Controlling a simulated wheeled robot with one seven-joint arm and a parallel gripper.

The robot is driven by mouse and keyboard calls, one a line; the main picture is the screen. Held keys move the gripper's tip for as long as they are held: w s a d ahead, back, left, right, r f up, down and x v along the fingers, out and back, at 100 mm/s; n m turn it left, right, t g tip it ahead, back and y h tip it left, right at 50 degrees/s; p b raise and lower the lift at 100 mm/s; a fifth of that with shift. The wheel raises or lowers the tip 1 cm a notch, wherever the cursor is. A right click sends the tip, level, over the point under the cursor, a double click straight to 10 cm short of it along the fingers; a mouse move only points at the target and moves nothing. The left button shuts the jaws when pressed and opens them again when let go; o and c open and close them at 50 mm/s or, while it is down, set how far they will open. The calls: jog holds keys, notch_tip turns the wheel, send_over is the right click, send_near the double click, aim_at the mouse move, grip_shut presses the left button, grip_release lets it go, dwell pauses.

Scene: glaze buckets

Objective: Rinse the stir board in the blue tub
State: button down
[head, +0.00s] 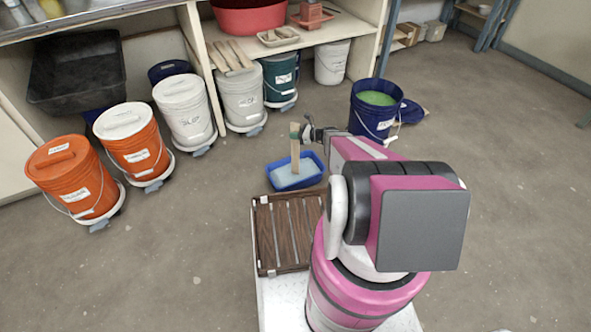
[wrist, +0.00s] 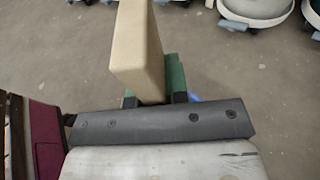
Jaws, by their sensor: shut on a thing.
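Only a sliver of blue shows there beside the fingers.
A dark slatted wooden rack (head: 290,232) lies just in front of the tub. A blue bucket of green glaze (head: 377,110) stands to the right with a dark blue lid (head: 412,112) behind it. Lidded buckets on dollies, including an orange one (head: 72,178), line the shelves. Floor at right is clear.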

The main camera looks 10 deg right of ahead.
jog(key=shift+r, duration=4.7)
jog(key=shift+r, duration=2.55)
jog(key=shift+s, duration=0.1)
